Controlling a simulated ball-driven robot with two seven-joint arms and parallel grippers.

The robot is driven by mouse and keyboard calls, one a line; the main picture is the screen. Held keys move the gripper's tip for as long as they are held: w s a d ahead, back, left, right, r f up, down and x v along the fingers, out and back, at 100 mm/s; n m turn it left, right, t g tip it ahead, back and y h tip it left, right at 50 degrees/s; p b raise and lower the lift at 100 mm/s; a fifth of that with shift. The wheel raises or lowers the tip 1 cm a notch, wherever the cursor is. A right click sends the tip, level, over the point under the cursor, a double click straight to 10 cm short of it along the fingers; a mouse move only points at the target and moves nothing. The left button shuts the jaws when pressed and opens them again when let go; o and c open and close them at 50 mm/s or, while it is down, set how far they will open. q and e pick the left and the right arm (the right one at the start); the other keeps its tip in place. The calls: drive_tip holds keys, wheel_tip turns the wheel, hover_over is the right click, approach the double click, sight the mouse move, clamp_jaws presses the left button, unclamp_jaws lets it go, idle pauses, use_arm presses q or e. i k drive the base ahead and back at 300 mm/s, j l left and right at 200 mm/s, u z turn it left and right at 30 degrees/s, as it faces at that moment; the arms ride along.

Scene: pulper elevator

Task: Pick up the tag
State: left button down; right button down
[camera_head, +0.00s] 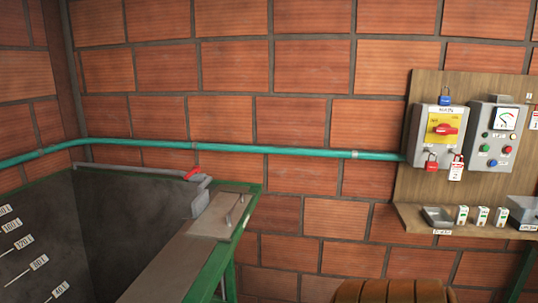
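A small white tag with red marks (456,171) hangs at the lower right of a grey switch box (420,150), beside a red padlock (432,164). The box has a red rotary handle on a yellow plate (442,129) and a blue padlock (445,100) at its top. Other white and red labels (535,120) show at the right edge, partly cut off. Neither of my grippers is in view.
A wooden board (440,85) carries the switch box and a control box with a gauge (493,135). A shelf (470,240) below holds a tray (437,217) and several small boxes. A grey tank (120,230) stands left. A teal pipe (270,149) crosses the brick wall.

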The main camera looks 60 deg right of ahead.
sight(456, 168)
drive_tip(key=z, duration=1.95)
drive_tip(key=l+z, duration=0.35)
drive_tip(key=i+l+z, duration=0.15)
drive_tip(key=l+z, duration=0.2)
drive_tip(key=i+l+z, duration=0.15)
drive_tip(key=l+z, duration=0.2)
drive_tip(key=l, duration=0.1)
